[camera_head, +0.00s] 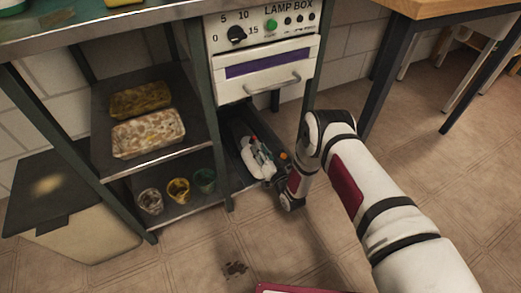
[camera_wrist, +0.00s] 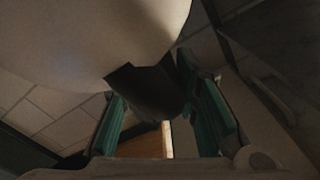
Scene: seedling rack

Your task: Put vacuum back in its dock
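The vacuum (camera_head: 258,158) appears as a white body with small red parts, low in the dark bay under the lamp box in the head view. In the wrist view, a large pale rounded body (camera_wrist: 80,40), probably the vacuum, fills the upper left with a dark part (camera_wrist: 150,88) below it. The green fingers of my gripper (camera_wrist: 160,105) stand apart on both sides of this dark part; whether they press on it I cannot tell. In the head view my arm reaches down to the bay, and the fingers are not clear. I cannot make out the dock in the shadow.
Left of the bay, rack shelves hold two trays (camera_head: 148,133) and several small pots (camera_head: 178,190). A rack leg (camera_head: 222,170) borders the bay. A bin (camera_head: 75,225) stands at the left. A wooden table (camera_head: 455,10) is at right. The floor in front is mostly open, with a dark stain (camera_head: 235,269).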

